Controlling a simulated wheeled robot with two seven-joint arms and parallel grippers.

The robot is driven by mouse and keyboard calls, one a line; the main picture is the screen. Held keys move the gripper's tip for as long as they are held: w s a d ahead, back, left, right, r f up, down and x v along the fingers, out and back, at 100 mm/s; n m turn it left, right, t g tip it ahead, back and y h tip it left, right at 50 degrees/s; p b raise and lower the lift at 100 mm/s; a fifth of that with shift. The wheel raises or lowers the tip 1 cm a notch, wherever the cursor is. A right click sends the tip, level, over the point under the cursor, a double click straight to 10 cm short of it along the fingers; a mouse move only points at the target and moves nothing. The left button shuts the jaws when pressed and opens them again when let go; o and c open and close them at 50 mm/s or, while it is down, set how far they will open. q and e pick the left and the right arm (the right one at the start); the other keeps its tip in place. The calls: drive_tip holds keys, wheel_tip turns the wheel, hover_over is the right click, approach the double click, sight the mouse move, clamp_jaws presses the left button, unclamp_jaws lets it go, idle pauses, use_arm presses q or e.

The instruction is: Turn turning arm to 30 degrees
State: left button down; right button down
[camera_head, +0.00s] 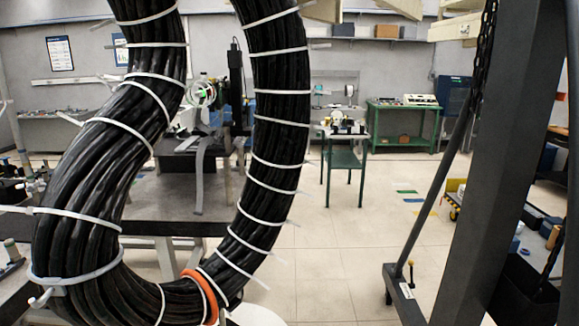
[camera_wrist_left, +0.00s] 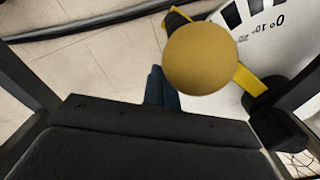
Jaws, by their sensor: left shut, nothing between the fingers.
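In the left wrist view, the turning arm is a yellow bar (camera_wrist_left: 248,80) with a large yellow ball knob (camera_wrist_left: 201,58) on it. It lies over a white dial (camera_wrist_left: 235,103) with black marks and the figures 0, 10 and 20 near the top right. A black part (camera_wrist_left: 277,126) sits at the bar's lower right end. The ball hides part of the bar and dial, so I cannot read the angle. My left gripper (camera_wrist_left: 158,88) is shut and empty, with its dark blue fingers just lower left of the ball. My right gripper is not in view.
In the head view, a thick black cable coil (camera_head: 270,130) with white ties hangs close in front. A dark steel frame (camera_head: 480,170) stands at the right. A grey table (camera_head: 165,200) and a green cart (camera_head: 345,160) stand behind. The floor between is clear.

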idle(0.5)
use_arm(q)
drive_tip(key=shift+s+a, duration=0.1)
drive_tip(key=shift+s+a+p, duration=0.85)
drive_tip(key=shift+p, duration=0.1)
